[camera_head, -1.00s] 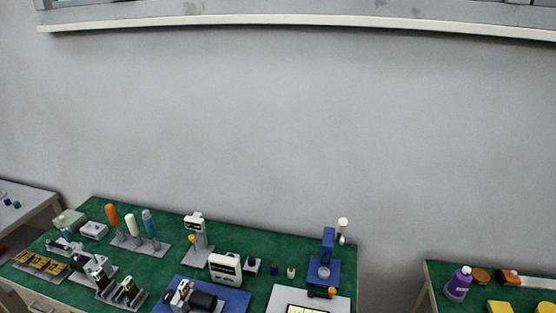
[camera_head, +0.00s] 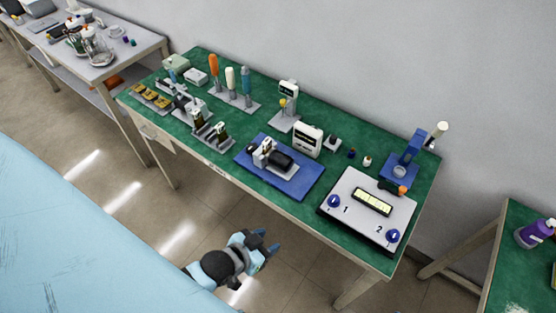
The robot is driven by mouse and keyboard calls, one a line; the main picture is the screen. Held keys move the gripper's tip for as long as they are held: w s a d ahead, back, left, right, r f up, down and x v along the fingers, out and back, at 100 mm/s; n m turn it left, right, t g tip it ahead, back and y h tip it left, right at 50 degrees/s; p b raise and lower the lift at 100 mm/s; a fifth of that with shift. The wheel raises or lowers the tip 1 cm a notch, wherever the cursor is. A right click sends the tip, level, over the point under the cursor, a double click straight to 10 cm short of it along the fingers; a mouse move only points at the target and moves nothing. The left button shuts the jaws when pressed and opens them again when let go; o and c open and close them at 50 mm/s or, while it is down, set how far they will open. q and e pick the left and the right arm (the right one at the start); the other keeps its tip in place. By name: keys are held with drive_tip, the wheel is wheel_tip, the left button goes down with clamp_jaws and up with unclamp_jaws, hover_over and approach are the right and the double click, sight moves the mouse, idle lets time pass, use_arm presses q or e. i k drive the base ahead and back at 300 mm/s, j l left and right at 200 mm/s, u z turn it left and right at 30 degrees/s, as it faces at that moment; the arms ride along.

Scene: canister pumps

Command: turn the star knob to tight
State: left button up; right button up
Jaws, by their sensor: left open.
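I cannot make out for sure which part is the star knob. A white panel (camera_head: 352,222) at the table's front right has two round blue knobs, one by the number 1 (camera_head: 334,201) and one by the number 2 (camera_head: 393,236). A black and silver machine (camera_head: 279,161) lies on a blue mat (camera_head: 295,190) at the middle front; its small parts are too small to tell. My left gripper (camera_head: 266,242) is open and empty, in front of the table's front edge and apart from everything on it. My right gripper is not in view.
The green table (camera_head: 215,160) also holds a white display box (camera_head: 307,140), a blue stand (camera_head: 409,152), a grey stand (camera_head: 286,108) and upright-handled tools (camera_head: 231,86). Another green table (camera_head: 520,270) stands at the right, a white table (camera_head: 95,70) at upper left. The floor between is clear.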

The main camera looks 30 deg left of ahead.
sight(251, 148)
drive_tip(key=u, duration=1.2)
